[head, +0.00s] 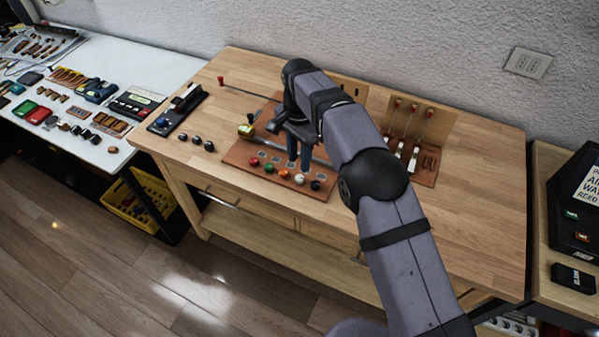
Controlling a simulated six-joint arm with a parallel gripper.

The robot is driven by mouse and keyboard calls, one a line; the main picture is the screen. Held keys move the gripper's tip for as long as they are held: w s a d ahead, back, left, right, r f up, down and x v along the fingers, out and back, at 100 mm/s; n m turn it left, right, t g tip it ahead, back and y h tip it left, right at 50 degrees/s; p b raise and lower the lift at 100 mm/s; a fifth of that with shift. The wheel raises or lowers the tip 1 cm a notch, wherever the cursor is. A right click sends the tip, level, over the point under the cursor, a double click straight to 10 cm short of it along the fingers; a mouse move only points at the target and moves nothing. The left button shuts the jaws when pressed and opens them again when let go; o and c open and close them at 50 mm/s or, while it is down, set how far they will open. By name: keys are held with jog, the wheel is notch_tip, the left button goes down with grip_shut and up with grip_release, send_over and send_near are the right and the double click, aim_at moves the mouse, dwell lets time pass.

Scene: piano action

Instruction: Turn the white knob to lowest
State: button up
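The white knob (299,179) sits in a row of small coloured knobs along the front edge of a reddish-brown board on the wooden bench. A red knob (254,162), a green knob (269,168), an orange knob (284,174) and a black knob (315,185) share the row. My gripper (299,165) points down over the board, just behind the white knob in the picture. Its two dark fingers show a gap between them, with nothing seen held. I cannot tell how high the fingertips are or whether they touch the board. The knob's setting is too small to read.
A second board (430,125) with levers and white keys stands to the right behind my arm. The bench's front left and right parts are mostly clear. My arm hides part of the board.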

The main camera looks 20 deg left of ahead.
aim_at(299, 177)
jog(key=shift+f+p, duration=1.25)
jog(key=shift+f, duration=2.35)
grip_shut()
